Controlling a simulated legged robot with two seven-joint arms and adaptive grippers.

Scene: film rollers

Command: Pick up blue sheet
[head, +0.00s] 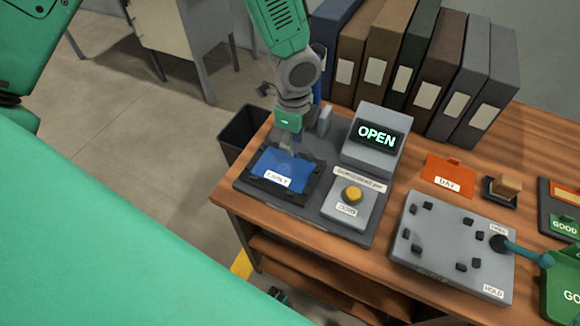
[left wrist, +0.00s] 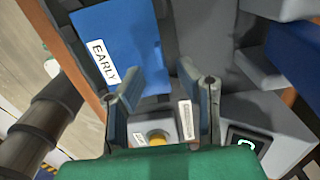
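The blue sheet (head: 284,163), labelled EARLY, lies in a dark tray (head: 297,203) at the left end of a grey station on the desk. My left gripper (head: 288,148) points down just above the far part of the sheet. In the left wrist view the blue sheet (left wrist: 124,38) shows beyond the left finger. I cannot tell whether a fingertip touches the sheet. My right gripper does not show.
An OPEN display box (head: 370,158) and a yellow-button box (head: 349,203) stand right of the tray. Several binders (head: 430,85) line the back. An orange DAY sheet (head: 446,176) and a grey pegged board (head: 450,240) lie further right. A dark bin (head: 241,132) stands beside the desk.

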